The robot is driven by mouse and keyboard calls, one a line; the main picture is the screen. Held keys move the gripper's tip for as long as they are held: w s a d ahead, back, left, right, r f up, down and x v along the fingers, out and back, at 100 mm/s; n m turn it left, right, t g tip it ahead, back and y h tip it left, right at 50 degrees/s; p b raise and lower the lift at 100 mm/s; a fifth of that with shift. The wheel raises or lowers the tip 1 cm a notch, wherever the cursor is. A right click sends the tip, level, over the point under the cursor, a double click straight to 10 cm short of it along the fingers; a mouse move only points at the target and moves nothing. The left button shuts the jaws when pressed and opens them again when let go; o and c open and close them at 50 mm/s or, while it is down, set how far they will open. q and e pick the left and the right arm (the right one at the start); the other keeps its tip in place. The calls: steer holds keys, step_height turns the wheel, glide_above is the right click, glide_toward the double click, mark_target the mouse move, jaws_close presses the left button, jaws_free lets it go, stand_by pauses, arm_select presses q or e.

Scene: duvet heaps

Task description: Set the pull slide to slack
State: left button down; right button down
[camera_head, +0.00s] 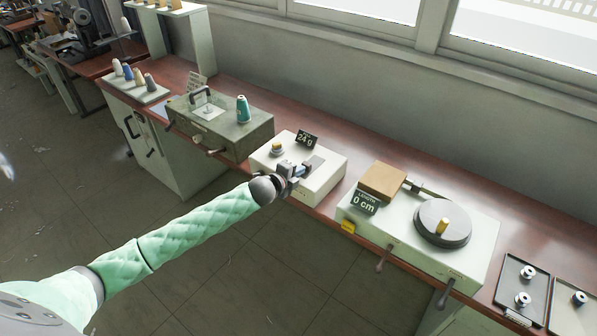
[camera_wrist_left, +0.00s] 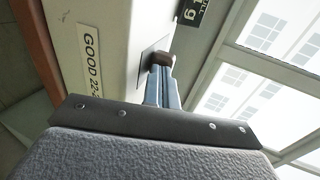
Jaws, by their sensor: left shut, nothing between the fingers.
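The pull box (camera_head: 328,178) is a white case on the bench, with a small black display (camera_head: 306,139) reading 24 g. In the left wrist view its front carries a label (camera_wrist_left: 90,62) starting "GOOD 22". A small dark brown block (camera_wrist_left: 156,58), which looks like the pull slide, sits on a grey plate on the box top. My left gripper (camera_head: 300,171) is over the box top, and its fingers (camera_wrist_left: 159,82) are shut and empty. Their tips are right at the block; I cannot tell whether they touch it. In the head view the gripper hides the block.
Left of the box stands a grey-green case (camera_head: 222,128) with a teal thread cone (camera_head: 243,108). To the right is a white unit with a round dark turntable (camera_head: 443,222) and a 0 cm length display (camera_head: 364,202). Trays (camera_head: 522,284) with spools lie far right.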

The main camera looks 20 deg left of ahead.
mark_target(307, 166)
arm_select(q)
steer(key=shift+w+d, duration=0.2)
steer(key=shift+w, duration=0.35)
steer(key=shift+w+d, duration=0.2)
steer(key=shift+w, duration=0.35)
steer(key=shift+w+d, duration=0.1)
steer(key=shift+w, duration=0.15)
arm_select(e)
steer(key=shift+w+r, duration=0.25)
steer(key=shift+r, duration=0.05)
arm_select(q)
steer(key=shift+s, duration=0.1)
arm_select(e)
steer(key=shift+s, duration=0.15)
